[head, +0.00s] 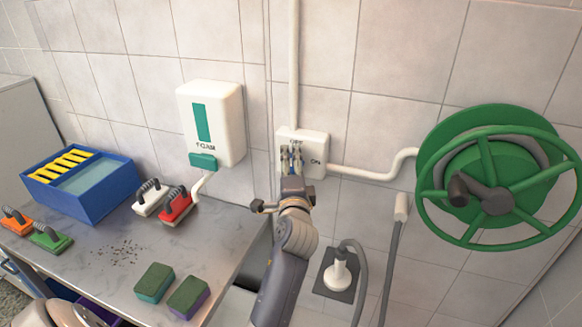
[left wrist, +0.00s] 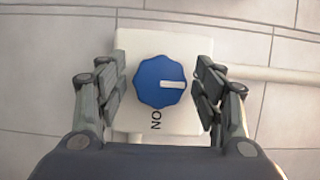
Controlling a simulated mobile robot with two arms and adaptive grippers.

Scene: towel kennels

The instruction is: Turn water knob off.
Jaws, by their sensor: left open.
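The water knob (left wrist: 160,83) is blue with a white pointer, on a white box (head: 311,137) on the tiled wall. In the left wrist view the pointer points right, about a quarter turn from the "ON" label at the bottom of the box. In the head view "ON" is right of the knob, and a partly hidden label is above it. My left gripper (head: 291,158) is at the box; its open fingers, also in the left wrist view (left wrist: 161,88), stand either side of the knob with gaps. In the head view the fingers mostly hide the knob.
White pipes join the box from above and on the right. A foam dispenser (head: 213,122) hangs left of it, and a green hose reel (head: 497,173) is on the right. A counter (head: 105,270) at lower left holds a blue bin (head: 85,198), brushes and sponges.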

